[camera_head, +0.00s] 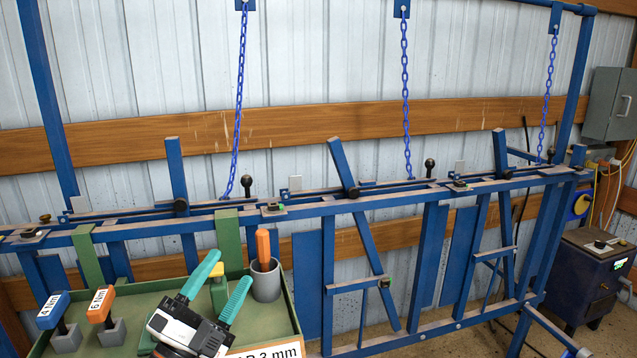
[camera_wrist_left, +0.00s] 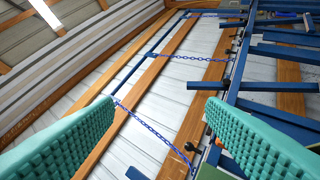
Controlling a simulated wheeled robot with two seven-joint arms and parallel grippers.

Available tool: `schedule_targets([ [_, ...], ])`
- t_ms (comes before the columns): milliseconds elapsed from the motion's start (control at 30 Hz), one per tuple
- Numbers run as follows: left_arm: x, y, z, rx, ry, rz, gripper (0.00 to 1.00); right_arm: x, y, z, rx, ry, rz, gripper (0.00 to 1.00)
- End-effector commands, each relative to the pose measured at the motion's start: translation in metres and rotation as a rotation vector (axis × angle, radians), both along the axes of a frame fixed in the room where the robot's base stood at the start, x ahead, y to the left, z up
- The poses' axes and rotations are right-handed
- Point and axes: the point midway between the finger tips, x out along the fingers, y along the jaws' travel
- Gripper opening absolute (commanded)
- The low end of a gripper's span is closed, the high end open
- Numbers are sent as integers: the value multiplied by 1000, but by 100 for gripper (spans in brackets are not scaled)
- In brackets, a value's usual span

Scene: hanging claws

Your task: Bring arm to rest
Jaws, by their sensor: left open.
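My left gripper (camera_head: 229,270) is at the bottom of the head view, in front of and over a green tray. Its two teal fingers are spread apart and point up and away. In the left wrist view the gripper (camera_wrist_left: 160,102) shows both ribbed teal fingers wide apart with nothing between them touching either one. The wrist camera looks tilted toward the wall, the blue frame and the roof. My right gripper is in neither view.
The green tray (camera_head: 290,312) holds a blue-handled tool (camera_head: 53,310), an orange-handled tool (camera_head: 100,305) and a grey cup (camera_head: 266,281) with an orange handle in it. Behind stands a blue metal frame (camera_head: 330,270). Blue chains (camera_head: 405,85) hang along the wall. A dark machine (camera_head: 595,275) stands far right.

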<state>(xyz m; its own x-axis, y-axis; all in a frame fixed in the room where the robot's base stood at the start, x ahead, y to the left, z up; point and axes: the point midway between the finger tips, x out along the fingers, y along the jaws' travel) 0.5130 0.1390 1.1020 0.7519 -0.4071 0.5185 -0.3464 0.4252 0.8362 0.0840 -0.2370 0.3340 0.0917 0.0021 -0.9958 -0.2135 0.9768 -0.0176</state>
Motion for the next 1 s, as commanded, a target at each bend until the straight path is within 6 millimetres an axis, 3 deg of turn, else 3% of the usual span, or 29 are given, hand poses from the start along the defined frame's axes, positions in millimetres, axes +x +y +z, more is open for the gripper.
schedule_targets([
  [33,2,17,-30,-126,162,63,65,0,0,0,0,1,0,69],
  [167,-8,57,-117,-399,571,233,65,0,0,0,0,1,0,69],
  [300,-47,77,-200,-588,934,381,65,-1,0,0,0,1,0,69],
  [400,-82,81,-246,-682,1153,468,65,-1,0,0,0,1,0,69],
  [600,-150,80,-302,-789,1477,600,65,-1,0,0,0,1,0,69],
  [900,-242,68,-343,-868,1849,748,65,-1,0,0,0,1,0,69],
  [967,-257,66,-349,-876,1910,772,65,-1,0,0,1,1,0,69],
  [1000,-250,66,-360,-871,1906,773,65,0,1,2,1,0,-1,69],
])
